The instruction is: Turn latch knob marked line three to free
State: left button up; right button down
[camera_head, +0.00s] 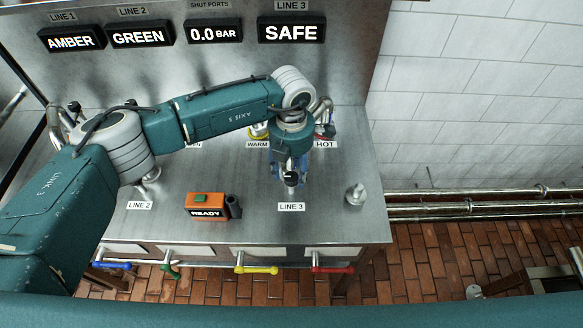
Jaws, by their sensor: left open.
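The line three latch knob (291,181) is a small dark knob above the LINE 3 label (291,207) on the steel bench top. My left gripper (290,172) points down right over this knob, its fingers open around or just above it; I cannot tell whether they touch it. The gripper and wrist hide much of the knob and its base, so its setting cannot be read. The LINE 3 display (291,30) on the back panel reads SAFE. My right gripper is out of view.
An orange box (205,206) reading READY sits left of the knob. A metal fitting (356,194) stands to the right. Blue, green, yellow (257,269) and red (332,269) handles line the front edge. Labels WARM and HOT show behind my wrist. Displays read AMBER, GREEN and 0.0 BAR.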

pick_arm(q)
jog(key=shift+s+f, duration=0.1)
jog(key=shift+f, duration=0.55)
jog(key=c, duration=1.2)
jog(key=shift+o, duration=0.2)
jog(key=shift+n+b, duration=0.3)
jog(key=shift+b, duration=0.05)
jog(key=n+b, duration=0.2)
jog(key=shift+f+n+b, duration=0.15)
jog(key=shift+n+b, duration=0.2)
jog(key=shift+n, duration=0.05)
jog(key=n+b, duration=0.3)
jog(key=n, duration=0.1)
jog(key=shift+n+b, duration=0.3)
jog(key=shift+b, duration=0.1)
jog(key=n+b, duration=0.4)
jog(key=n, duration=0.1)
jog(key=shift+r+n+b, duration=0.15)
jog(key=shift+n+b, duration=0.6)
jog(key=shift+n, duration=0.45)
jog(key=shift+r+n+b, duration=0.15)
jog(key=shift+n+b, duration=0.55)
jog(key=shift+n, duration=0.5)
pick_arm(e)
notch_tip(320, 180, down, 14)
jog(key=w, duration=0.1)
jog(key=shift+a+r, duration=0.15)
pick_arm(q)
jog(key=shift+r, duration=0.1)
